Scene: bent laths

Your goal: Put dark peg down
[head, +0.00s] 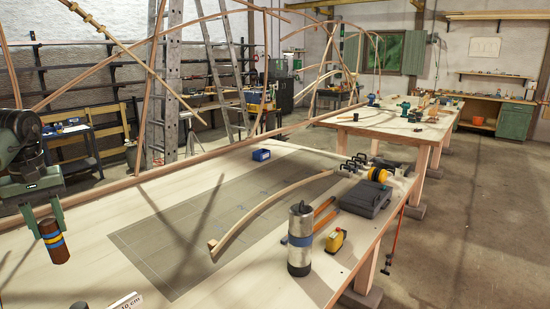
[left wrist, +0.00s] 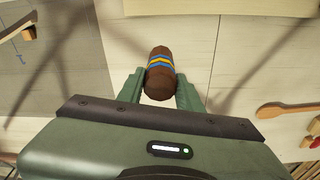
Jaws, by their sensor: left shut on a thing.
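The dark peg (head: 53,243) is a brown cylinder with yellow and blue bands around it. My left gripper (head: 46,222) is shut on its upper part, and the peg hangs slightly tilted at the left of the head view, over the near left part of the workbench (head: 92,262). In the left wrist view the peg (left wrist: 160,72) sits between the two green fingers (left wrist: 160,92), with pale board behind it. I cannot tell how far its lower end is from the bench top. My right gripper is not in view.
A grey gridded mat (head: 165,245) lies mid-bench with a bent lath (head: 265,207) over it. The left wrist view shows a wooden spoon (left wrist: 285,108). Pale board near the peg is bare.

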